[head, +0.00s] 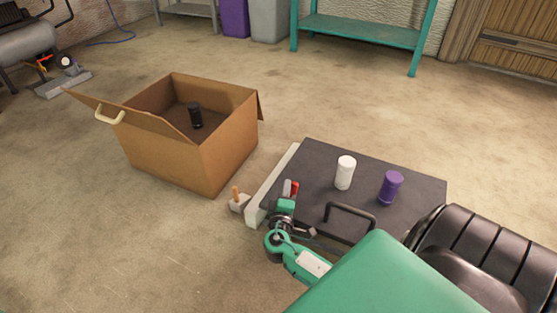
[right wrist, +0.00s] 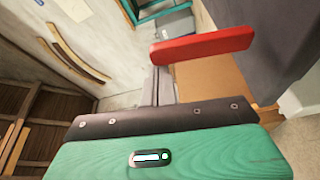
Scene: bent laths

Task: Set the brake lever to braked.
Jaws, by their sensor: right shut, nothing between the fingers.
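A red lever bar (head: 295,188) shows at the left end of the dark-topped cart (head: 400,228). The bar also crosses the right wrist view (right wrist: 208,45), slightly tilted, just beyond the fingers. My right gripper (head: 287,186) is right beside it, fingers shut and empty; its fingers also show in the right wrist view (right wrist: 160,86). I cannot tell whether they touch the bar. The bar's pivot and any marks are hidden. A short orange handle on a grey block (head: 238,202) stands just left of the cart's pale end panel. My left gripper is not in view.
A white can (head: 345,173) and a purple can (head: 390,187) stand on the cart top, near a black loop handle (head: 350,215). An open cardboard box (head: 180,150) with a black can (head: 195,115) inside stands left of the cart. The floor at front left is clear.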

